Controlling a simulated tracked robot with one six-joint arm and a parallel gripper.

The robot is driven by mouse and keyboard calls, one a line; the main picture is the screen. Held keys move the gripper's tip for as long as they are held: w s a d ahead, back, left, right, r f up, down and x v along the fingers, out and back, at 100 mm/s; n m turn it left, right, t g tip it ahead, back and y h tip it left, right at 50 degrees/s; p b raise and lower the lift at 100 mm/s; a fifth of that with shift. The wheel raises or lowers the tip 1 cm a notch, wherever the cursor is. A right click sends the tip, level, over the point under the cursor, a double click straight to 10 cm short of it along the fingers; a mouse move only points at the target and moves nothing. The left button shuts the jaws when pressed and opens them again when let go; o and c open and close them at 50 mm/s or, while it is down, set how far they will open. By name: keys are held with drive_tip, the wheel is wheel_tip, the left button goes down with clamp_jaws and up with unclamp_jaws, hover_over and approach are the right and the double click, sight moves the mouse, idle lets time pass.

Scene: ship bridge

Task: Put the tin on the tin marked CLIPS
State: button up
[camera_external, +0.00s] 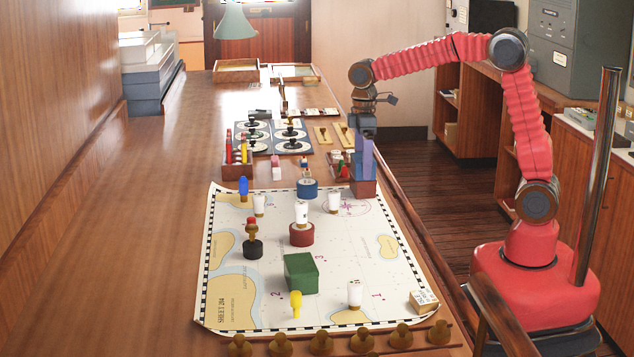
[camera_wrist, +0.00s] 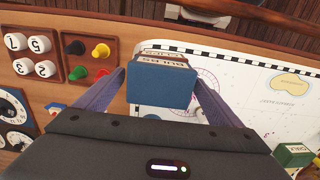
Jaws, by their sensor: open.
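A blue tin marked BULBS (camera_wrist: 161,94) rests on a red-brown tin marked CLIPS (camera_wrist: 163,54) in the wrist view. In the external view the blue tin (camera_external: 367,166) sits on top of the red-brown tin (camera_external: 363,188) at the chart's right edge. My gripper (camera_external: 362,172) points down over this stack. In the wrist view my gripper (camera_wrist: 160,79) is open, with one finger on each side of the blue tin. Small gaps seem to show beside it. A green tin (camera_external: 301,273) stands apart on the chart; its label is partly visible in the wrist view (camera_wrist: 293,155).
Peg racks (camera_external: 238,165) and dial boards stand behind. Brass knobs line the front edge. Free table lies left.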

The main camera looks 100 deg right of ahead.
wheel_tip(320, 180, up, 11)
drive_tip(key=shift+r, duration=0.15)
drive_tip(key=shift+a, duration=0.15)
idle(0.8)
drive_tip(key=s+a+t, duration=0.1)
drive_tip(key=s+a, duration=0.2)
drive_tip(key=a, duration=0.5)
drive_tip(key=s+a+t, duration=0.2)
drive_tip(key=s+a, duration=0.1)
drive_tip(key=a, duration=0.4)
drive_tip(key=s+a+f+t, duration=0.2)
drive_tip(key=s+a+f, duration=0.5)
drive_tip(key=s+a, duration=0.3)
drive_tip(key=shift+a+t, duration=0.3)
drive_tip(key=shift+a, duration=0.05)
